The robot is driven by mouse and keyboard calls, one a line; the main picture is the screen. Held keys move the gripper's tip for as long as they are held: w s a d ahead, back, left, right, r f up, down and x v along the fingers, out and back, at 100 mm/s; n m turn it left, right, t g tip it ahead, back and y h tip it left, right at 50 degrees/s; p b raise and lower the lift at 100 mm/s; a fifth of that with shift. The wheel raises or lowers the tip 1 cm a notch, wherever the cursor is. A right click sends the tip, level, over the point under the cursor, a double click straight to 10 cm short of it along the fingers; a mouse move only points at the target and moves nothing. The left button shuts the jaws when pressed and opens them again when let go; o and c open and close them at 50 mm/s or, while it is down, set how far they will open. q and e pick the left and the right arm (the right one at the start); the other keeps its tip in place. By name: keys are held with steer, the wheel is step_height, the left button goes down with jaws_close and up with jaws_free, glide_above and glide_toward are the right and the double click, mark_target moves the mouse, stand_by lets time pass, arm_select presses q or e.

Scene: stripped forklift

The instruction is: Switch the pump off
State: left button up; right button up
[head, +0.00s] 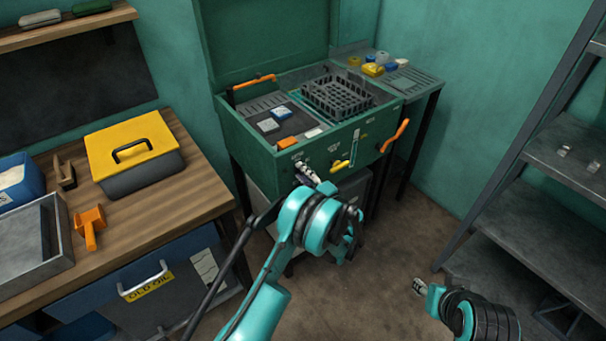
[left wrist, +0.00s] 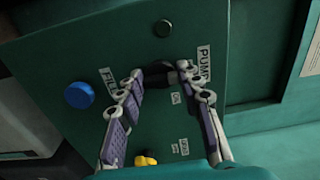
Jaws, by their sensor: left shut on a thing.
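The green washing cabinet (head: 262,148) has a front panel with the pump control on it. In the left wrist view a dark knob (left wrist: 174,77) sits beside the PUMP label (left wrist: 203,64), with a small ON label below it. My left gripper (head: 312,178) is at this panel, and in the left wrist view its fingers (left wrist: 164,84) are on either side of the knob, shut on it. The fingers partly hide the knob, so its setting is unclear. My right gripper (head: 420,287) is low at the right, away from the cabinet; its jaws are too small to read.
A blue button (left wrist: 79,95) beside the FILL label and a yellow control (left wrist: 146,160) are near the left fingers. A workbench (head: 120,215) with a yellow toolbox (head: 135,150) stands left. Metal shelves (head: 555,150) stand right. Open floor lies between.

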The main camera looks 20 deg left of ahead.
stand_by(0.3)
arm_select(q)
steer(key=o, duration=1.2)
steer(key=shift+c, duration=0.2)
steer(key=v, duration=1.2)
